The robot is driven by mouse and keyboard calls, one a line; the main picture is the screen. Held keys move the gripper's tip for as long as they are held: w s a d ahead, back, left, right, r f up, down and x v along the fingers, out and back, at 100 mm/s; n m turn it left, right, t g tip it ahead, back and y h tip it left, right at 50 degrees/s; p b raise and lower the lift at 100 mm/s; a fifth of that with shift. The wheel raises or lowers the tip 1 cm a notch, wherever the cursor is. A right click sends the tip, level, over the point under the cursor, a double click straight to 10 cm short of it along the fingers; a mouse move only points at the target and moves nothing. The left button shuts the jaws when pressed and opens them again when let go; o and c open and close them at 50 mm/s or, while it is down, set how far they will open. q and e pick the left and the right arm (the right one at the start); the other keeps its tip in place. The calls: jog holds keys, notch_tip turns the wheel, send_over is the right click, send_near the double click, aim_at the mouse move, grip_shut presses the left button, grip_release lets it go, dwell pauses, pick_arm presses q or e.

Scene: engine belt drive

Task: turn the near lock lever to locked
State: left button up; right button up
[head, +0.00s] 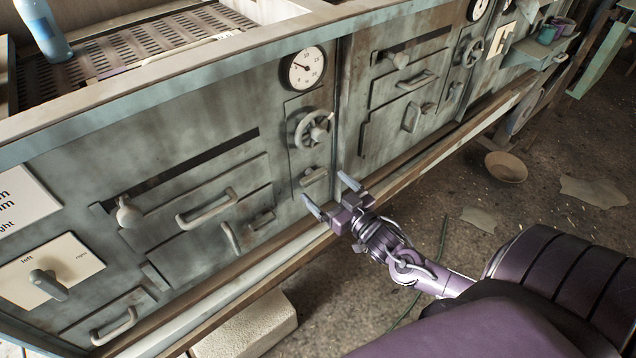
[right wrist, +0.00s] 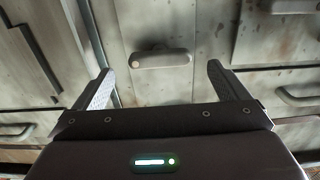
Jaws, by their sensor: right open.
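A small pale lever (head: 313,177) sits on the narrow panel below the handwheel; I take it as the near lock lever. In the right wrist view the lever (right wrist: 162,59) lies level, with a round boss near its left end. I see no lock marking. My right gripper (head: 330,194) is open and empty, in front of the lower part of this panel. In the right wrist view the lever shows beyond and between the two spread fingers, with no visible contact. My left gripper is not in view.
Above the lever are a spoked handwheel (head: 313,128) and a round gauge (head: 304,68). A drawer handle (head: 206,206) and a left/right selector (head: 48,284) stand to the left. A ledge runs below the cabinet. A bowl (head: 506,167) lies on the floor.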

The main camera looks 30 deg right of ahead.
aim_at(317, 179)
jog(key=shift+w+a, duration=0.1)
jog(key=shift+w, duration=1.55)
jog(key=c, duration=1)
